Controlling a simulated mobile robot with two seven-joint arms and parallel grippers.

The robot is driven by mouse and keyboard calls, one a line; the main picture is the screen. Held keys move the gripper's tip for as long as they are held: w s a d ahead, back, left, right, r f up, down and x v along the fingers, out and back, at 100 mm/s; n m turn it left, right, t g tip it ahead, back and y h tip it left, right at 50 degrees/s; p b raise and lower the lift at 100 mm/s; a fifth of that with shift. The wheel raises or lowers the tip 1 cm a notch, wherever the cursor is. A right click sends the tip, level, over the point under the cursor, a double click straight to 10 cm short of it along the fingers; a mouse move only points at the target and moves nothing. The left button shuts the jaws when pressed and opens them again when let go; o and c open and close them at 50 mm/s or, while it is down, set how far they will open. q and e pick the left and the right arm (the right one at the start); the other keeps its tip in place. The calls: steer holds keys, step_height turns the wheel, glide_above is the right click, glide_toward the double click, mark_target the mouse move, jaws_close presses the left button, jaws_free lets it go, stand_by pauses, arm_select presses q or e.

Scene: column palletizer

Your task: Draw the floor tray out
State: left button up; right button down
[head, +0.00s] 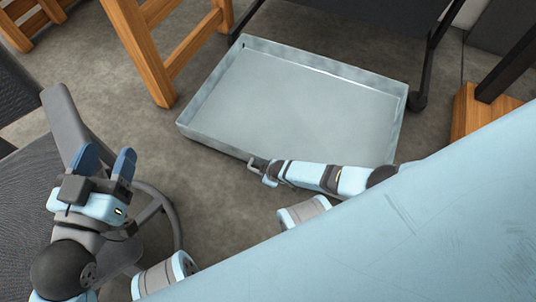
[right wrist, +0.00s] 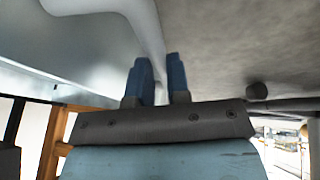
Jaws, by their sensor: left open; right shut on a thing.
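The floor tray (head: 300,105) is a shallow, empty grey metal pan lying on the floor in the middle of the head view. Its bent handle (head: 253,162) is on its near wall. My right gripper (head: 264,170) is at this handle, shut on it. In the right wrist view, the pale handle (right wrist: 148,32) passes between the two blue fingers (right wrist: 160,75), with the tray's metal wall (right wrist: 75,60) to the left. My left gripper (head: 107,160) is open and empty at the left, away from the tray, fingers pointing up.
A wooden leg (head: 140,50) stands left of the tray's far end. A dark frame with a castor (head: 417,101) is at its far right. A wooden foot (head: 470,108) is further right. A dark chair (head: 30,200) is at the left. Bare floor (head: 225,210) lies in front of the tray.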

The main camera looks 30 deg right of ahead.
arm_select(q)
steer(key=shift+s+a, duration=0.1)
arm_select(e)
steer(key=shift+s+a, duration=0.15)
steer(key=c, duration=1.1)
jaws_free()
steer(key=shift+r, duration=0.1)
arm_select(q)
step_height(320, 180, up, 8)
steer(key=s+n+t+p, duration=0.2)
steer(key=n+p, duration=0.1)
steer(key=p, duration=0.6)
steer(key=shift+d+p, duration=0.3)
arm_select(e)
steer(key=v, duration=1.3)
steer(key=shift+r, duration=0.25)
